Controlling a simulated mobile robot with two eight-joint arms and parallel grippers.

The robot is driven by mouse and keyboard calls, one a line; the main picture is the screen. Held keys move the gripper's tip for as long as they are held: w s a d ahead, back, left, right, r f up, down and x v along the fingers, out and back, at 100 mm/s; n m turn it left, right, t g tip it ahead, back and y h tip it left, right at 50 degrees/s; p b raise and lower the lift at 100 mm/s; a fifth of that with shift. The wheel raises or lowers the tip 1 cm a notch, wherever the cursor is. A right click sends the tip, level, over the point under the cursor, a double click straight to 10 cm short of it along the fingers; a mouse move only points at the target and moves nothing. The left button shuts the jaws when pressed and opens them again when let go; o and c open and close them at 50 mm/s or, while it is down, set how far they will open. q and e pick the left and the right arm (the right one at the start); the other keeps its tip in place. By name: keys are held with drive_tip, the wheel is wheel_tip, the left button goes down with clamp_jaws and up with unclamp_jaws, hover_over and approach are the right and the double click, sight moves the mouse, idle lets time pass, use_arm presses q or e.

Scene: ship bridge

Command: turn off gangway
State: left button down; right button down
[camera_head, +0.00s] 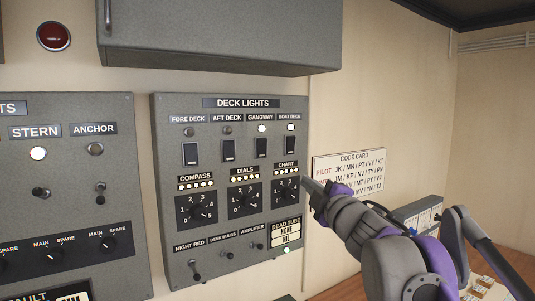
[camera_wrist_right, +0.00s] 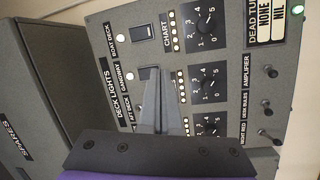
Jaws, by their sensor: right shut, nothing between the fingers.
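The DECK LIGHTS panel (camera_head: 229,109) is a grey wall box with a row of labelled black rocker switches. The gangway switch (camera_head: 261,147) is third from left, and the gangway lamp (camera_head: 262,128) above it glows white. My right gripper (camera_head: 310,186) is shut and empty, at the panel's right edge beside the CHART dial (camera_head: 286,190) in the head view. In the right wrist view, my right gripper's fingers (camera_wrist_right: 170,70) point toward the panel and partly cover the gangway switch (camera_wrist_right: 148,73). I cannot tell whether they touch anything. My left gripper is not in view.
The boat deck switch (camera_head: 290,145) stands right of gangway, its lamp (camera_head: 290,127) lit. The aft deck switch (camera_head: 227,150) stands left, its lamp dark. Rotary dials lie below. A grey cabinet (camera_head: 220,35) overhangs the panel. A code card (camera_head: 349,168) hangs right.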

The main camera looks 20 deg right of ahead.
sight(263, 143)
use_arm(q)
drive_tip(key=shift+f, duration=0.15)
use_arm(e)
drive_tip(key=r+n+y, duration=0.1)
drive_tip(key=n, duration=0.1)
drive_tip(key=a+r+n+y, duration=0.1)
drive_tip(key=r+n+y, duration=0.2)
drive_tip(key=r+n, duration=0.1)
drive_tip(key=shift+s+a+r+y, duration=0.1)
drive_tip(key=shift+a+r+y, duration=0.05)
drive_tip(key=shift+a+y, duration=0.2)
